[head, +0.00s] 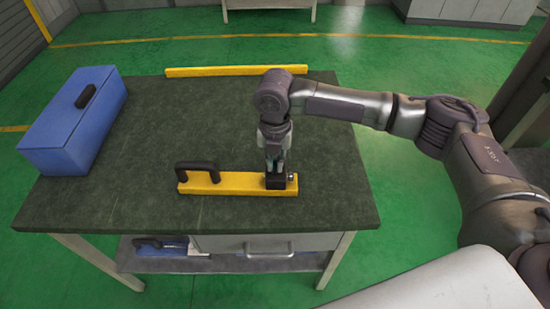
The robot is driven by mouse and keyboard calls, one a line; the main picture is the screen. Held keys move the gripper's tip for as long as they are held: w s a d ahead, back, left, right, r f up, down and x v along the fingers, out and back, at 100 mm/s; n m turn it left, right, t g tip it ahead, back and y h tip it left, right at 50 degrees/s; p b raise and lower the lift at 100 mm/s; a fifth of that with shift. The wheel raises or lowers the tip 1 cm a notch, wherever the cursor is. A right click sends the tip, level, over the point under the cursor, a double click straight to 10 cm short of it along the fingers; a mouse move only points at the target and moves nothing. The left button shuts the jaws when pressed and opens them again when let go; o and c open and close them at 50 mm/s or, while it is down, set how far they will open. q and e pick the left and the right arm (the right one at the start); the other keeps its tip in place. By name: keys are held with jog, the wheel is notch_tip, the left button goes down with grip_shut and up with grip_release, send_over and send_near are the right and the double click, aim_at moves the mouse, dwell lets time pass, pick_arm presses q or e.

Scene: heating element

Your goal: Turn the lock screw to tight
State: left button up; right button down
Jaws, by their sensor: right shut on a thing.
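A yellow bar (237,184) with a black handle (197,170) on its left part lies near the front edge of the dark table. At its right end is a dark block with a small metal screw-like part (292,178) on its right side. My right gripper (275,172) points straight down over this right end and is shut on the dark block (276,182), which I take to be the lock screw's part. The fingers partly hide it, and how far the screw is turned cannot be told. My left gripper is not in view.
The dark table (160,150) has clear room in its middle. A blue box (75,120) with a black handle stands at the left. A second yellow bar (235,71) lies along the far edge. A drawer and a lower shelf (160,262) are under the tabletop.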

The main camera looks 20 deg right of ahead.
aim_at(275, 164)
jog(key=m+p, duration=0.3)
jog(key=p, duration=0.1)
jog(key=m+p, duration=0.4)
jog(key=p, duration=0.1)
jog(key=m+p, duration=0.4)
jog(key=p, duration=0.1)
jog(key=shift+r, duration=0.3)
jog(key=m+p, duration=0.3)
jog(key=shift+m, duration=0.3)
jog(key=shift+f+m+p, duration=0.2)
jog(key=shift+m+p, duration=0.65)
jog(key=shift+m, duration=0.55)
jog(key=c, duration=1.2)
grip_release()
jog(key=shift+c, duration=0.2)
notch_tip(275, 164, up, 12)
